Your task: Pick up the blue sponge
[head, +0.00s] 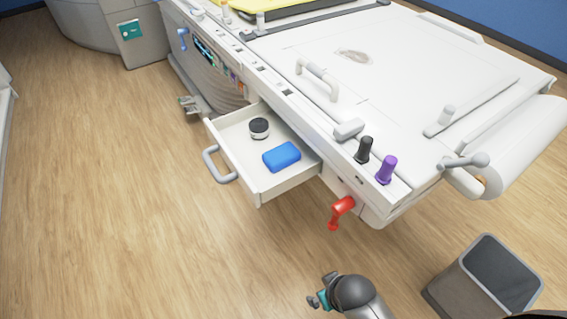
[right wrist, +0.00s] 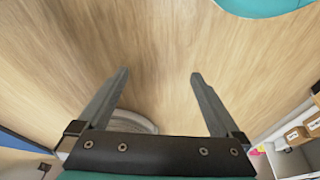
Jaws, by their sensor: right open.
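The blue sponge (head: 281,156) lies in an open white drawer (head: 233,158), near its front right part. My right gripper (head: 318,291) is low in the head view, over the floor and well apart from the drawer and sponge. In the right wrist view my right gripper (right wrist: 158,76) is open, with nothing between its fingers but wood floor behind. The sponge does not show in that view. My left gripper is in neither view.
A red handle (head: 341,211) sticks out from the white machine (head: 420,75) right of the drawer. A grey bin (head: 458,290) stands at lower right. Floor left of the drawer is clear.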

